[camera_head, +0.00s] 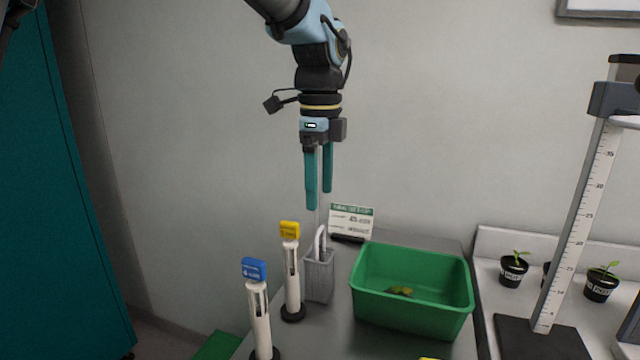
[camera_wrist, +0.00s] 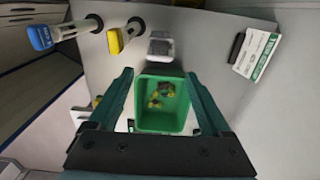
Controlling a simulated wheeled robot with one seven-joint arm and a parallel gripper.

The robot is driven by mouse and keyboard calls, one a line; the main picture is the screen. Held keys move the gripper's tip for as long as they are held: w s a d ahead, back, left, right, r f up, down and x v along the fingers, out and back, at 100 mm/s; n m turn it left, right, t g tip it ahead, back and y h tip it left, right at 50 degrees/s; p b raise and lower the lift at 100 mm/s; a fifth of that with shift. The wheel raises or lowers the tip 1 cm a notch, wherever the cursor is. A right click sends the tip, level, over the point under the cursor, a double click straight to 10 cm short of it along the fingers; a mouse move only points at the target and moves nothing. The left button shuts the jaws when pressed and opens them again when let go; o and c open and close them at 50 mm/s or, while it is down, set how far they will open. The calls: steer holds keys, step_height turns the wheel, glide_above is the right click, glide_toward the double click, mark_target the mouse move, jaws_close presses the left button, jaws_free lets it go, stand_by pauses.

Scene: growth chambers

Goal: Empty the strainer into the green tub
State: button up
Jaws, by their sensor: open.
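The strainer (camera_head: 319,279) is a grey mesh basket with a pale upright handle. It stands on the grey bench, just left of the green tub (camera_head: 412,318). The strainer (camera_wrist: 160,47) also shows above the tub in the wrist view; its contents cannot be made out. The open tub holds some yellow-green bits (camera_head: 400,291). My gripper (camera_head: 319,200) is open and empty, pointing down, above the strainer and apart from it. In the wrist view the tub (camera_wrist: 162,128) appears between my teal fingers.
Yellow-topped (camera_head: 291,265) and blue-topped (camera_head: 257,310) white posts stand left of the strainer. A small sign card (camera_head: 351,222) stands behind. Potted seedlings (camera_head: 513,270) and a ruler stand (camera_head: 575,235) are to the right. The air around my gripper is clear.

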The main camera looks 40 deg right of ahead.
mark_target(320, 228)
step_height(320, 228, down, 3)
steer(key=shift+f+b, duration=0.1)
steer(key=shift+b, duration=1.05)
steer(key=shift+f+b, duration=1)
steer(key=shift+f, duration=1.2)
steer(key=shift+c, duration=0.2)
